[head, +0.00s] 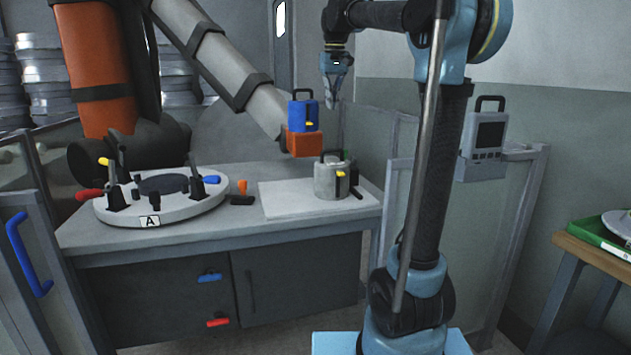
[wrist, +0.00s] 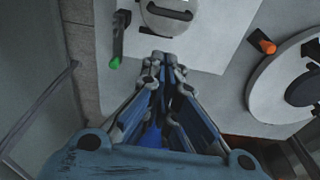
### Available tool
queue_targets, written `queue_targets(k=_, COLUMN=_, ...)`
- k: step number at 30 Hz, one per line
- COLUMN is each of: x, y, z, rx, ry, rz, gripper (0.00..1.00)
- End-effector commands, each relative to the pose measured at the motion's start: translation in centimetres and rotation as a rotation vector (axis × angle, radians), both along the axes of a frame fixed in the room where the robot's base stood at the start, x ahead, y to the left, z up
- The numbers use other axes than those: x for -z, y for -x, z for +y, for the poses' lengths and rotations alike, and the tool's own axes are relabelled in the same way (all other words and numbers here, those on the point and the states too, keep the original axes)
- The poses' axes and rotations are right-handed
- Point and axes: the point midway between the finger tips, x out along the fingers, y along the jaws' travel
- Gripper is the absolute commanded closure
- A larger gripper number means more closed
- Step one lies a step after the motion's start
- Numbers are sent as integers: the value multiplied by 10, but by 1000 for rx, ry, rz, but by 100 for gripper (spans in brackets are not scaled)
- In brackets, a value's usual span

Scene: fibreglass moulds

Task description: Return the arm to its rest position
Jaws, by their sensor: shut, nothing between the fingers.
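My gripper (head: 332,92) hangs fingers down above the back right part of the workbench, in the upper middle of the head view. My arm rises from the light blue base at the right and reaches across to the left at the top. The fingers look closed together and empty. In the wrist view the closed fingertips (wrist: 164,58) are above the white board (wrist: 205,55), near a grey canister with a dark handle (wrist: 172,15). The fingers do not touch it in the head view.
The workbench (head: 240,232) holds a round fixture marked A (head: 160,208), a white board (head: 280,200) and the grey canister (head: 328,182). A large grey and orange robot arm (head: 225,72) reaches in, with a blue handled block (head: 297,118) at its end. A panel with a handheld pendant (head: 488,132) stands right.

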Motion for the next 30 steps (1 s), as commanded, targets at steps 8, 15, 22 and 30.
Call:
queue_targets(k=8, x=54, y=71, z=-44, rx=49, ry=-3, rz=-15, gripper=100)
queue_targets(k=15, x=112, y=132, z=-75, rx=89, ry=-4, rz=-30, gripper=100)
queue_targets(k=22, x=177, y=193, z=-99, rx=129, ry=-5, rz=-43, gripper=100)
queue_targets(k=30, x=263, y=263, z=-120, rx=174, ry=-5, rz=-59, gripper=100)
